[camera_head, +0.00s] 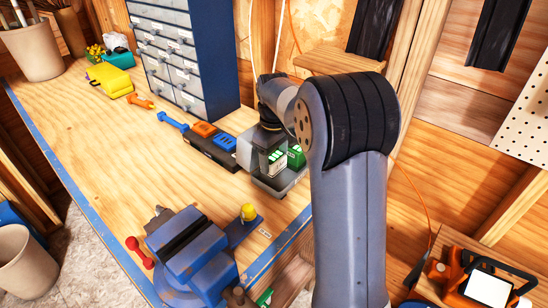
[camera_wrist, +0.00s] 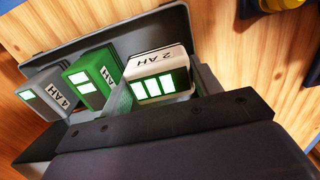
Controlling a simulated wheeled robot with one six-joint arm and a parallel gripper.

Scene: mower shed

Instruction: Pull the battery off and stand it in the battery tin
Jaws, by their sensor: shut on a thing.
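My gripper (camera_head: 269,141) is shut on a white-topped battery marked 2 AH (camera_wrist: 158,62). Its fingers lie on either side of the battery in the wrist view (camera_wrist: 163,96). The battery's green-and-white bars also show in the head view (camera_head: 276,160). It is at the dark grey battery tin (camera_head: 291,184), whose long rim (camera_wrist: 98,44) runs behind it. A green battery (camera_wrist: 88,84) and a grey one marked 4 AH (camera_wrist: 45,98) stand beside it. The green one also shows in the head view (camera_head: 297,155). The held battery's lower end is hidden, so I cannot tell whether it rests on the tin's floor.
A blue vise (camera_head: 190,250) stands at the front of the bench (camera_head: 100,150). A black holder with orange and blue pieces (camera_head: 210,147) lies left of the tin. A blue drawer cabinet (camera_head: 185,50) stands behind. The bench's left and middle are mostly clear.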

